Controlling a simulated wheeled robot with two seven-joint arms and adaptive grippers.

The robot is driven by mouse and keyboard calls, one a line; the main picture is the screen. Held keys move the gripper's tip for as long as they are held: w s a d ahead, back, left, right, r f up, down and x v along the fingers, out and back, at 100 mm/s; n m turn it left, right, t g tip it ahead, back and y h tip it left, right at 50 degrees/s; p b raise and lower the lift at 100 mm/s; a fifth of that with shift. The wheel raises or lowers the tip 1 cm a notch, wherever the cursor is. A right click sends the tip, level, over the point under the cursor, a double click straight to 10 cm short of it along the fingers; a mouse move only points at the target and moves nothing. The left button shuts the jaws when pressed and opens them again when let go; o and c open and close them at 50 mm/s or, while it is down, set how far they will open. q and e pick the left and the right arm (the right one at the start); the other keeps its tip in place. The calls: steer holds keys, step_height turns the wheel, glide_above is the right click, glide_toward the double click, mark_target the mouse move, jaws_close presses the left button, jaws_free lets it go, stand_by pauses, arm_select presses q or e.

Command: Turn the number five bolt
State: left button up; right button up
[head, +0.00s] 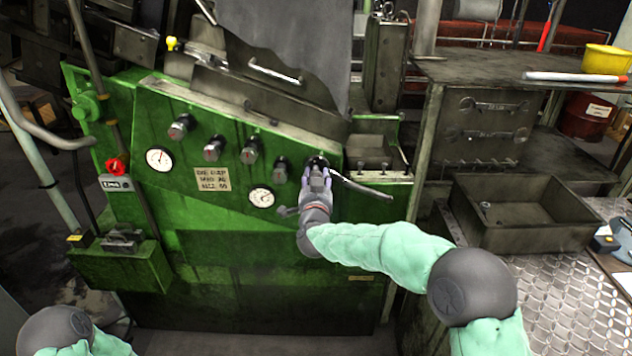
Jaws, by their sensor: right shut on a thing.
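The green machine (225,215) has a slanted front panel with a row of dark round bolts. From left to right these are the first bolt (180,126), the second (213,149), the third (250,150) and the fourth (281,169). The fifth bolt (318,161) is at the right end of the row, partly hidden by my right gripper. My right gripper (316,175) points at the panel, with its fingers shut around this fifth bolt. My left gripper is out of view; only part of my left arm shows at the bottom left.
A metal lever (365,188) sticks out to the right, close beside my right gripper. Two round gauges, one at left (159,159) and one lower (262,197), sit on the panel. A metal tray (530,238) stands on the bench at right. A red knob (117,166) is at left.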

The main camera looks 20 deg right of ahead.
steer(key=shift+r, duration=0.15)
steer(key=o, duration=1.2)
steer(key=shift+c, duration=0.2)
steer(key=shift+s, duration=0.1)
steer(key=v, duration=1.1)
steer(key=shift+s, duration=0.35)
steer(key=shift+a, duration=0.15)
